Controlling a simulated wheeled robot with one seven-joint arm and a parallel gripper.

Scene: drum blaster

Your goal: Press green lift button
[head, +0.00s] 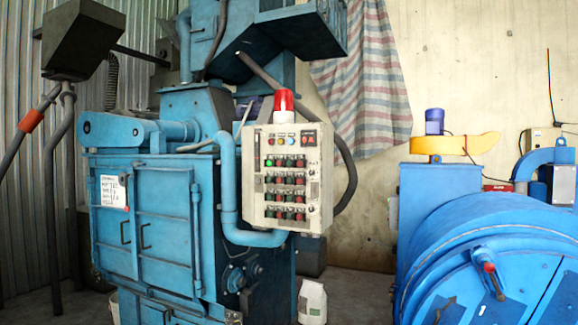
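A light grey control panel (287,178) is mounted on the front right of the blue drum blaster machine (150,215). It carries several rows of small green and red buttons (287,187) and a top row of mixed knobs and lamps (291,139). The labels are too small to read, so I cannot tell which green button is the lift button. A red beacon (283,101) stands on top of the panel. My gripper is not in view, and nothing is seen touching the panel.
A large blue cylindrical machine (495,265) stands at the right. A blue pipe (228,190) runs beside the panel's left side and below it. A white bag (312,302) stands on the floor below. Some floor (358,290) is open between the machines.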

